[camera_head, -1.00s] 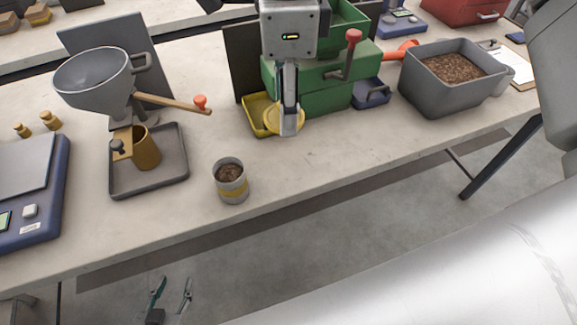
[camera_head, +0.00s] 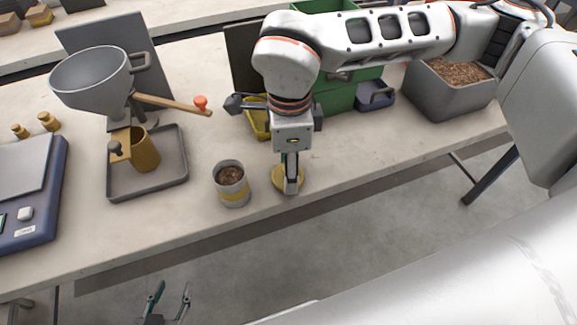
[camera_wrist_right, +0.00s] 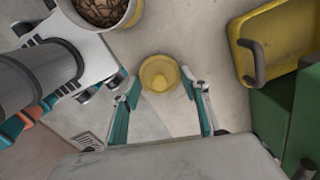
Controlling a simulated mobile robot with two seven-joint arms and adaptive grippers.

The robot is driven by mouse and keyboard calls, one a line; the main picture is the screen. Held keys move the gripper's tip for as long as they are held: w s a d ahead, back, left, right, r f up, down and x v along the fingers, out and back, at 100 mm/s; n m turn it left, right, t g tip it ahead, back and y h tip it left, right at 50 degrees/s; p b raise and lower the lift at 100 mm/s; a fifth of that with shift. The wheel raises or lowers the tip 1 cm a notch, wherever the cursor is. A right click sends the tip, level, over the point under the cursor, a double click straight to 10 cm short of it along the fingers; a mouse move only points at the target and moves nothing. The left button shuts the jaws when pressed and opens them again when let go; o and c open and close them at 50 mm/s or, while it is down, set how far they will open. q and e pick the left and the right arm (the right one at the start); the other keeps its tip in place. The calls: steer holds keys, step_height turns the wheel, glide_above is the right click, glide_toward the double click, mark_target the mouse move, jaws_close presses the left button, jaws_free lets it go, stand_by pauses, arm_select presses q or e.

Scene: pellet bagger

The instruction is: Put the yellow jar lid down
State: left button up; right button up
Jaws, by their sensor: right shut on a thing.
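The yellow jar lid (camera_head: 280,178) is at the fingertips of my right gripper (camera_head: 291,186), to the right of the jar and low over the front of the bench. My right gripper is shut on it. In the right wrist view, the lid (camera_wrist_right: 159,74) sits between the two teal fingers (camera_wrist_right: 160,80). I cannot tell whether it touches the bench top. The open jar (camera_head: 231,187), with a yellow band and brown pellets inside, stands upright just left of the lid, apart from it. My left gripper (camera_head: 171,292) is open and empty, low in front of the bench.
A yellow tray (camera_wrist_right: 247,58) lies behind the lid, beside a green machine (camera_head: 335,98). A grey tray (camera_head: 176,180) under the funnel (camera_head: 90,80) is left of the jar. A grey pellet bin (camera_head: 445,100) stands right. The bench front edge is close; bench right of the lid is clear.

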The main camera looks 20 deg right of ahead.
steer(key=shift+f, duration=0.25)
steer(key=shift+f, duration=0.15)
steer(key=o, duration=0.8)
steer(key=shift+r, duration=0.3)
step_height(320, 180, up, 12)
steer(key=p, duration=0.1)
